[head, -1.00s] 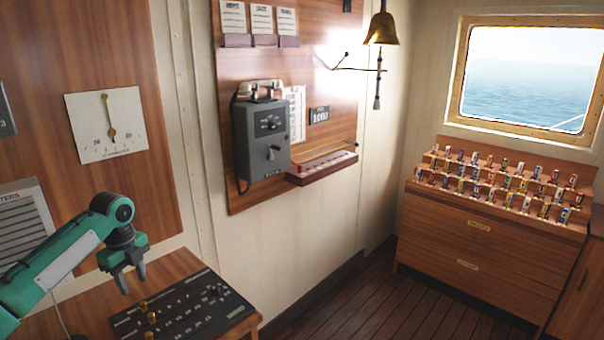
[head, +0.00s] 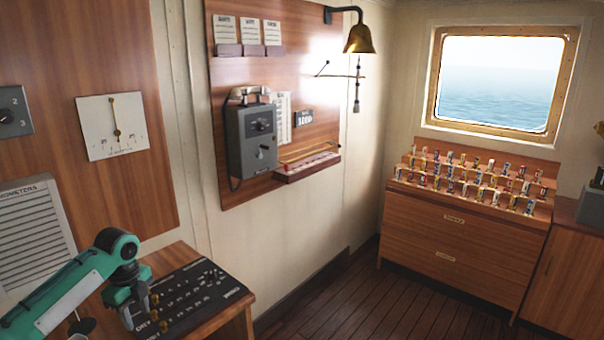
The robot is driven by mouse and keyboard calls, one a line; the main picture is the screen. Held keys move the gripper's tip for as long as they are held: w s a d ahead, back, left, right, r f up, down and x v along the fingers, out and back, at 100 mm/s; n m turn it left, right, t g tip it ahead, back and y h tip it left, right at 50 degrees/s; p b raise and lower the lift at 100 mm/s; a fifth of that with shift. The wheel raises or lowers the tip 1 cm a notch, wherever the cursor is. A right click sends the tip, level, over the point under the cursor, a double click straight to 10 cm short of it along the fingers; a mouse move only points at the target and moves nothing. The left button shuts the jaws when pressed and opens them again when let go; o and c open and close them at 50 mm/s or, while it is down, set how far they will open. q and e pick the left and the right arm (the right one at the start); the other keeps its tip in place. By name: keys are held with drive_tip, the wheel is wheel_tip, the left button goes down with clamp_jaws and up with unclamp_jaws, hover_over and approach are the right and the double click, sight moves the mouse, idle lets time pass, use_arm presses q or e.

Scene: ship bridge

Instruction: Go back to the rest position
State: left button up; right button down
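My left arm comes in from the lower left in the head view. Its gripper (head: 139,312) points down over the left edge of the black switch panel (head: 195,298) on the wooden desk. The fingers look spread, with a gap between them and nothing clearly held, though brass knobs lie close by or behind them. I cannot tell whether the fingers touch the panel. My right gripper is not in view.
A grey telephone (head: 250,138) and a brass bell (head: 359,38) are on the wall board. A wooden cabinet (head: 455,240) with a stepped rack of small coloured items stands under the window (head: 498,82). The plank floor (head: 365,305) is clear.

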use_arm(q)
drive_tip(key=s+d+f+n+t+h, duration=0.2)
drive_tip(key=s+d+f+n, duration=0.4)
drive_tip(key=s+d+f, duration=1.2)
drive_tip(key=s+r+n+t+y, duration=0.1)
drive_tip(key=s+r+n+t, duration=0.15)
drive_tip(key=s+n, duration=1.4)
drive_tip(key=s+f+m+g, duration=0.1)
drive_tip(key=s+f+m, duration=0.1)
drive_tip(key=f, duration=1.3)
drive_tip(key=s+f+m+g, duration=0.1)
drive_tip(key=s+f+m, duration=0.1)
drive_tip(key=f, duration=1.4)
drive_tip(key=s+a+f, duration=0.2)
drive_tip(key=s+f, duration=0.7)
drive_tip(key=s+a+f+g, duration=0.1)
drive_tip(key=s+a+f, duration=0.1)
drive_tip(key=s+f, duration=0.8)
drive_tip(key=shift+y, duration=0.4)
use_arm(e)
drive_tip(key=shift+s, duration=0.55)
